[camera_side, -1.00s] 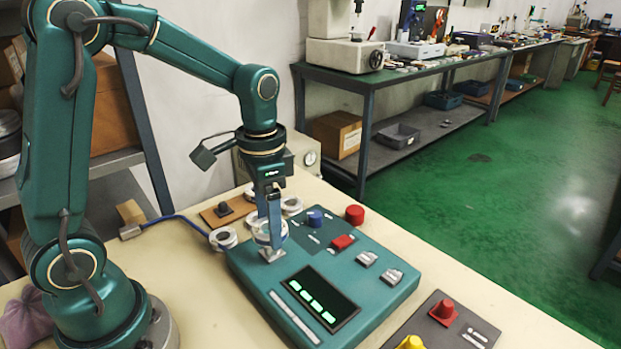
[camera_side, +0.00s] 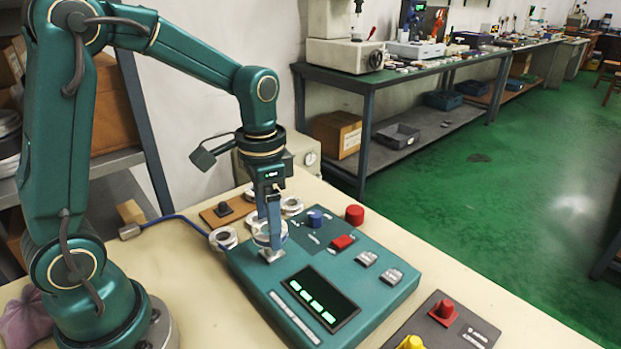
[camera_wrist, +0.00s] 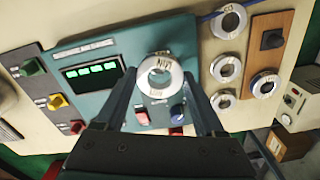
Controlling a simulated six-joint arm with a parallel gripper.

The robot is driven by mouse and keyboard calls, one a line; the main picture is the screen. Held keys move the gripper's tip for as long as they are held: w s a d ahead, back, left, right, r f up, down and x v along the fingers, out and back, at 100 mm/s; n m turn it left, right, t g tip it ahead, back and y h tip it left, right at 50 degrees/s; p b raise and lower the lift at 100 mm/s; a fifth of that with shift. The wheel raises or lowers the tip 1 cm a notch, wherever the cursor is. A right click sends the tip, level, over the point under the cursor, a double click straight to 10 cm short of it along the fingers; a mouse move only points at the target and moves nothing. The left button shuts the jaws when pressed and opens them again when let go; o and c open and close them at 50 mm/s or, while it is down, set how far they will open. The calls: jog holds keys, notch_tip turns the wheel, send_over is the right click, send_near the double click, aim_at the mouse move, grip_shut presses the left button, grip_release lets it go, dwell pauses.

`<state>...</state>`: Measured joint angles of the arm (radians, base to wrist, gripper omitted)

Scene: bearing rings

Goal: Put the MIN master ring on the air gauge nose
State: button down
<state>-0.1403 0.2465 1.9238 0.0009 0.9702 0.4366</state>
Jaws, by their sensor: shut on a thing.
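My gripper (camera_side: 268,228) points straight down over the teal gauge box (camera_side: 243,275) and is shut on a silver ring (camera_side: 262,238). In the wrist view the ring (camera_wrist: 149,77) sits between the two fingertips, with dark lettering on its face that is too blurred to read surely. The pale metal mount of the air gauge nose (camera_side: 271,255) shows just below the ring at the box's left corner. The nose itself is mostly hidden by ring and fingers. I cannot tell whether the ring is around its tip or just above it.
Other silver rings lie beside the box, one at its left (camera_side: 223,238) and one behind (camera_side: 291,205). A brown board (camera_wrist: 262,60) carries a dark knob and a ring. The box has a lit display (camera_side: 320,299), a blue knob (camera_side: 316,217) and a red button (camera_side: 342,242).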

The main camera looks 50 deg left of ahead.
jog(key=shift+f, duration=0.5)
jog(key=shift+f, duration=0.35)
jog(key=shift+f, duration=0.9)
dwell(1.0)
grip_release()
jog(key=shift+r, duration=3.75)
